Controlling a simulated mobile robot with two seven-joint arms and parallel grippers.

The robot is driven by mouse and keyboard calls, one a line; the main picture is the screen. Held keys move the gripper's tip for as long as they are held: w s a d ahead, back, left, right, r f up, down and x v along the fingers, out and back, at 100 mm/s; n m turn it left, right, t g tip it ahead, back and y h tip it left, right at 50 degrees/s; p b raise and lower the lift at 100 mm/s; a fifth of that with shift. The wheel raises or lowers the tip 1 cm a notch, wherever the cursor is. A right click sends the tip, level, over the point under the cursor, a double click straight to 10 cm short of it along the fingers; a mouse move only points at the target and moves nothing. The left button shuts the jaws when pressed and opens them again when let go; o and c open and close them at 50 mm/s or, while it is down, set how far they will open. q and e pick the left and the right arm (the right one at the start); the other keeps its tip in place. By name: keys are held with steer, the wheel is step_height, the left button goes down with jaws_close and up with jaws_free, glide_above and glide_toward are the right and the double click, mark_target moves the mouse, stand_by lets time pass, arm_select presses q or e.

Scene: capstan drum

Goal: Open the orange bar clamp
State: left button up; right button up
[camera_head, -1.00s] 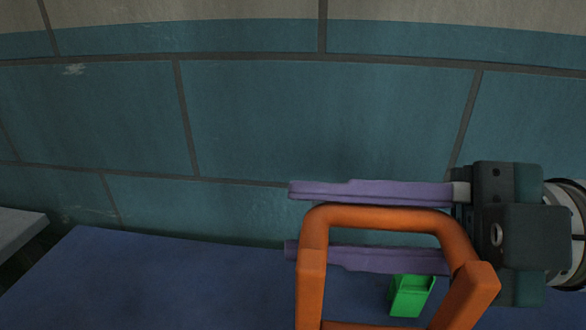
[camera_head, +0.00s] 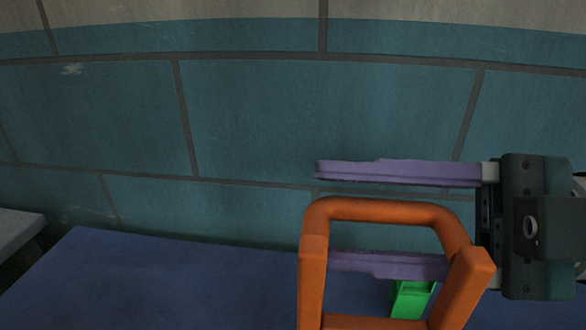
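The orange bar clamp (camera_head: 385,209) is a thick square-sided loop in the lower right; its lower part is cut off by the picture's bottom edge. My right gripper (camera_head: 322,215) comes in from the right with two long purple fingers, spread wide apart. The upper finger lies above the clamp's top bar in the picture, with a gap. The lower finger passes behind the clamp's uprights and shows through the loop below the top bar; its tip is hidden by the left upright. Nothing is held between the fingers. My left gripper is out of view.
A blue surface (camera_head: 170,285) spans the bottom. A small green block (camera_head: 411,300) shows through the loop, behind the clamp. A grey ledge (camera_head: 18,228) is at the far left. A teal tiled wall (camera_head: 320,110) stands behind. The left side of the blue surface is clear.

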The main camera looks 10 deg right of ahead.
steer(key=b+v, duration=0.1)
steer(key=v, duration=0.7)
steer(key=shift+d, duration=0.2)
steer(key=shift+s+d+r, duration=0.1)
steer(key=shift+v, duration=1.45)
steer(key=b+v, duration=0.1)
steer(key=v, duration=1)
steer(key=shift+b, duration=0.3)
